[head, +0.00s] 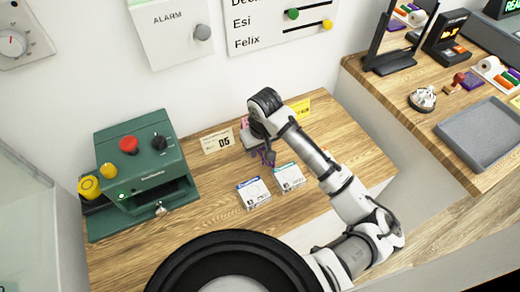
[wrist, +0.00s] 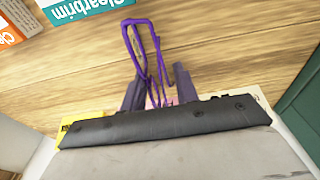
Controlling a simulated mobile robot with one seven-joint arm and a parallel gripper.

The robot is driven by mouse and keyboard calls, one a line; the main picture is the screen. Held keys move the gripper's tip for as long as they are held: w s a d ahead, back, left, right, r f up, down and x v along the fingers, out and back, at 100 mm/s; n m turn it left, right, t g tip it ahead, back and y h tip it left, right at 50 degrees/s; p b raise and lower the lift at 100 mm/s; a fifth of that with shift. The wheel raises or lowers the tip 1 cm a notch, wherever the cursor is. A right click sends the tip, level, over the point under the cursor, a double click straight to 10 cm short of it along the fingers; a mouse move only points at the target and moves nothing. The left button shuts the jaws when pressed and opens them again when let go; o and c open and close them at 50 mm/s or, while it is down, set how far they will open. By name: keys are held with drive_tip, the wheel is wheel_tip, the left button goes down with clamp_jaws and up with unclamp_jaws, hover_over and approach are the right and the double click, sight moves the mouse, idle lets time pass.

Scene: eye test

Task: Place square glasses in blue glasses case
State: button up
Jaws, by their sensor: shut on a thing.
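My gripper (wrist: 158,88) is shut on purple-framed glasses (wrist: 130,40) in the wrist view. The thin frame sticks out beyond the two dark fingers, above the wooden tabletop. One rim loop shows at a steep angle, so I cannot tell if the lenses are square. In the head view my gripper (head: 264,153) hangs over the back middle of the left table, and a bit of the purple glasses (head: 268,158) shows below it. I cannot make out a blue glasses case in either view.
A blue-and-white box (head: 253,192) and a teal-and-white box (head: 289,177) lie in front of my gripper. A card marked 05 (head: 217,141) stands at its left, a yellow card (head: 302,108) behind. A green machine (head: 140,165) stands left. A grey tray (head: 480,135) lies on the right table.

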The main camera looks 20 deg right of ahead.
wheel_tip(320, 180, up, 20)
drive_tip(key=b, duration=0.1)
drive_tip(key=shift+b, duration=0.3)
